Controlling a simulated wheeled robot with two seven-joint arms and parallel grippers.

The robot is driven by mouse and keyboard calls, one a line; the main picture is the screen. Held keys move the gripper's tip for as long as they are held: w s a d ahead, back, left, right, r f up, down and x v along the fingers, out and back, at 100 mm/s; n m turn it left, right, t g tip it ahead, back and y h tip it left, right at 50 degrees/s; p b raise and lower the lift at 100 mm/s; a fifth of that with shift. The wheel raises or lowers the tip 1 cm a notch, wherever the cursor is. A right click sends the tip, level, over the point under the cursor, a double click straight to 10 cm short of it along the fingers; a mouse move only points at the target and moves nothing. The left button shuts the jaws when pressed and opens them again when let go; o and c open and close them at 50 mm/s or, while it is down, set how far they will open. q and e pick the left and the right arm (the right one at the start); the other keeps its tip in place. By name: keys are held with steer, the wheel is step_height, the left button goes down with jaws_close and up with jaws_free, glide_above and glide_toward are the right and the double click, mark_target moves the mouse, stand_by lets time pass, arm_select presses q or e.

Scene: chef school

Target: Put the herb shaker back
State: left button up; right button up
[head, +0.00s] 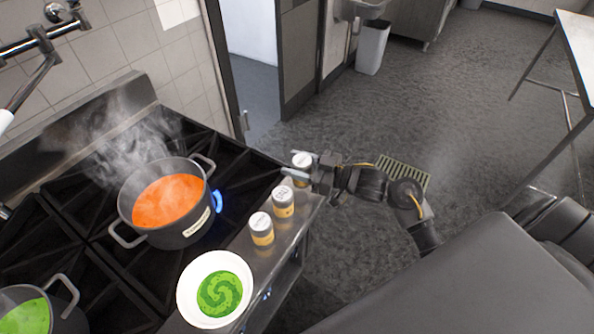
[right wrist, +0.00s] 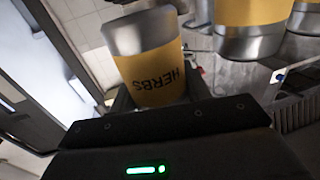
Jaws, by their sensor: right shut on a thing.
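The herb shaker (head: 302,160), with a pale lid and a yellow label, is at the far right end of the stove's steel front ledge (head: 243,243). In the right wrist view its label reads HERBS on the shaker (right wrist: 152,75), which appears upside down there. My right gripper (head: 309,168) is shut on it, its fingers partly hiding it. I cannot tell whether its base touches the ledge. Two similar shakers, a middle one (head: 283,203) and a nearer one (head: 261,231), stand upright in line on the ledge. My left gripper is out of view.
A steaming pot of orange soup (head: 168,203) sits on the stove beside a blue flame (head: 217,201). A white bowl with green soup (head: 187,291) is at the ledge's near end. Another pot with green soup (head: 68,309) is at lower left. Open floor lies right of the stove.

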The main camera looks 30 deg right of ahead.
steer(key=shift+w+f, duration=0.25)
step_height(320, 180, down, 2)
steer(key=shift+f+p, duration=0.15)
steer(key=shift+p, duration=0.45)
steer(key=shift+f, duration=0.4)
steer(key=shift+f, duration=0.1)
steer(key=o, duration=1.1)
steer(key=shift+s, duration=0.1)
